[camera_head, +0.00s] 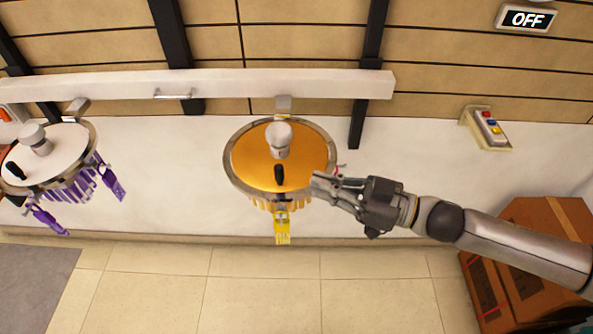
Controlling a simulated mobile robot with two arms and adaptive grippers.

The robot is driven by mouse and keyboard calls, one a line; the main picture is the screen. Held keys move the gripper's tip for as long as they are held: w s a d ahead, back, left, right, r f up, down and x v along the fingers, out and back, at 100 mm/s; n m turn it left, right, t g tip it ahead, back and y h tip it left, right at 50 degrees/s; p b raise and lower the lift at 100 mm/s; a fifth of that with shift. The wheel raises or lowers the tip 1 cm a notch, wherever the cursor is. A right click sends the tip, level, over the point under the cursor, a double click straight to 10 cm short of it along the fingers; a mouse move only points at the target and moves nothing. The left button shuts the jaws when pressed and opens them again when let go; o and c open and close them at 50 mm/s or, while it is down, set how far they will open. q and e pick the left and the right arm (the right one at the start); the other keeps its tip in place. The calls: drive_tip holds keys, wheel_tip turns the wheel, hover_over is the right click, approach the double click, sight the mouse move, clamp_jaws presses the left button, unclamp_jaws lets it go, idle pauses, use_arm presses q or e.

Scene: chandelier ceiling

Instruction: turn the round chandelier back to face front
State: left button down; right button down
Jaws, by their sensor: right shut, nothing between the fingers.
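A round chandelier with an orange-gold top (255,162) and a metal rim hangs from the white beam, in the middle of the head view. A grey knob and a small black handle stand on its top. Yellow pendants hang below it, with a yellow tag (282,228) at the front. My right gripper (316,187) is shut and empty at the chandelier's right front rim; I cannot tell whether it touches. A second round chandelier with a white top (62,148) and purple pendants hangs at the left. My left gripper is not in view.
The white beam (240,84) runs across above the chandeliers. A button box (486,130) is on the wall at the right, below an OFF sign (526,19). Brown cardboard boxes (510,270) stand at the lower right. The tiled floor in front is clear.

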sight(283, 175)
drive_tip(key=p+x, duration=0.1)
drive_tip(key=x, duration=0.2)
drive_tip(key=shift+w+a+r, duration=0.1)
drive_tip(key=shift+a+r, duration=0.05)
drive_tip(key=shift+a, duration=0.25)
drive_tip(key=shift+w+a+p, duration=0.25)
drive_tip(key=shift+a+p, duration=0.1)
drive_tip(key=shift+a, duration=0.45)
drive_tip(key=shift+w+a+t+p, duration=0.1)
drive_tip(key=shift+a+t+p, duration=0.25)
drive_tip(key=shift+a, duration=0.25)
drive_tip(key=shift+d+m, duration=0.15)
drive_tip(key=shift+m, duration=0.15)
